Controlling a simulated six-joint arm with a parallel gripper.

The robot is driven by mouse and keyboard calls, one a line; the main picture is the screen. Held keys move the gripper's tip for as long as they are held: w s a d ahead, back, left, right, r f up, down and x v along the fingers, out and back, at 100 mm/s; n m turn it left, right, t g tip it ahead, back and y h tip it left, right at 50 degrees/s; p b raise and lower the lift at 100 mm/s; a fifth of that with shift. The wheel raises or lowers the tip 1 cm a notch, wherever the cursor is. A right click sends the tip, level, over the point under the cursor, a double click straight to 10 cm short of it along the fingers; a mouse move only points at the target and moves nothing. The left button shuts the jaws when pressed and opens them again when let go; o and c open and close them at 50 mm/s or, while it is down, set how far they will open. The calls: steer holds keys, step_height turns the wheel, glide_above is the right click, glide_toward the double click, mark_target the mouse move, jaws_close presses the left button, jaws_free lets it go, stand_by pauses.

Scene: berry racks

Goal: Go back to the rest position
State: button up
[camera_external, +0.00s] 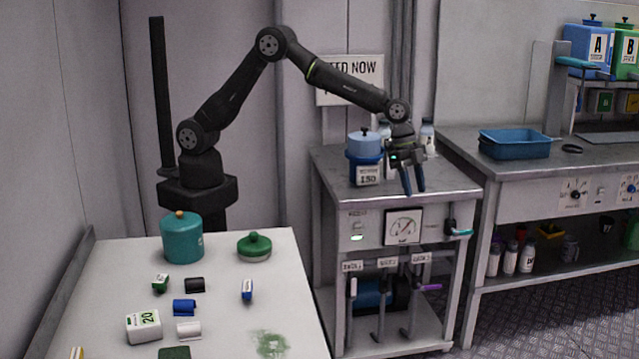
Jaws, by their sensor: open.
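My gripper (413,191) hangs over the front right of the grey cabinet (440,186), with its fingers pointing down. The fingers are apart and nothing shows between them. A blue pot with a lighter lid (364,145) stands on the cabinet just left of my gripper, with a white label reading 150 at its front. White bottles stand behind my gripper, partly hidden by it. My arm arches over from its base at the left, behind the white table.
The white table (228,318) holds a teal canister (182,238), a green lidded dish (254,247) and several small blocks. A green smear (271,344) marks its front. A blue tray (514,143) sits on the right bench. Handled tools hang below the cabinet's gauge (403,227).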

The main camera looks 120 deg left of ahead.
steer(key=s+d+m+h, duration=0.1)
steer(key=d+m, duration=0.2)
steer(key=d, duration=1.1)
steer(key=shift+s+d+r, duration=0.2)
steer(key=shift+s+d, duration=0.05)
